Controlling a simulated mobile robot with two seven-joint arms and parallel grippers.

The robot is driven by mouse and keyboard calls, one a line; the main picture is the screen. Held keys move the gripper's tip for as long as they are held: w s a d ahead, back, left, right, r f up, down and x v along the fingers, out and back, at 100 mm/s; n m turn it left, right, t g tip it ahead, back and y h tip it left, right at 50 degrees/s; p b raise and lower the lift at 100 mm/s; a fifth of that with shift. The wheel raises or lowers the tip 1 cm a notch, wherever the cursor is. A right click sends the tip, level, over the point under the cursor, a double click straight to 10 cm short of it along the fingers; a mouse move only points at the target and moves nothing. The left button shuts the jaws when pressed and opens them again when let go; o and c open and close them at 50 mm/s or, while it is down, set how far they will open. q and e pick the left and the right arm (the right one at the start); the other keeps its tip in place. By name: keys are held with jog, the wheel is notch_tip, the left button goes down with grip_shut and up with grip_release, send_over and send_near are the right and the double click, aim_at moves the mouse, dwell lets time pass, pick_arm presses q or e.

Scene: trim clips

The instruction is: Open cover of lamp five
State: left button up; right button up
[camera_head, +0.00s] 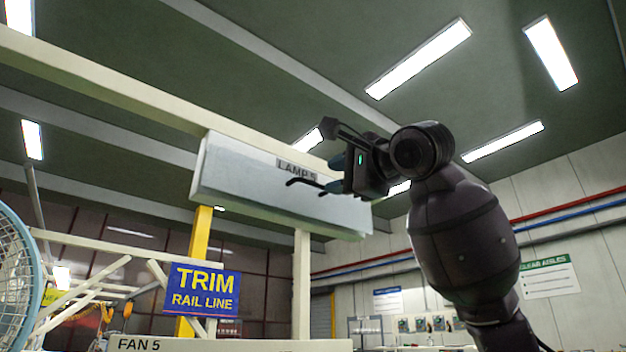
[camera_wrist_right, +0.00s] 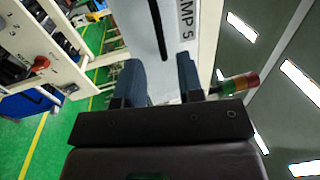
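The cover of lamp five (camera_head: 245,172) is a long pale grey panel under the overhead beam, with a "LAMP 5" label. It looks shut. A black bar handle (camera_head: 303,181) stands out from its front; in the right wrist view the handle (camera_wrist_right: 156,28) runs down between the finger lines. My right gripper (camera_head: 333,174) is at the handle's right end, in front of the panel. Its two blue-grey fingers (camera_wrist_right: 158,70) are apart, one on each side of the handle in the picture. I cannot tell whether they touch it. My left gripper is not in view.
A cream beam (camera_head: 110,88) runs above the panel, with a yellow post (camera_head: 198,240) and a cream post (camera_head: 301,285) below. A blue "TRIM RAIL LINE" sign (camera_head: 203,290), a "FAN 5" panel (camera_head: 230,345) and a fan guard (camera_head: 15,275) are lower. A red-topped signal light (camera_wrist_right: 235,83) stands near the gripper's picture edge.

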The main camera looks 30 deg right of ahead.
aim_at(315, 184)
jog(key=w, duration=0.2)
jog(key=w+r+p, duration=0.1)
jog(key=w, duration=0.1)
jog(key=w+p, duration=0.1)
jog(key=w, duration=0.2)
jog(key=shift+w+a+r, duration=0.1)
jog(key=shift+a+r, duration=0.05)
jog(key=shift+a, duration=0.1)
grip_shut()
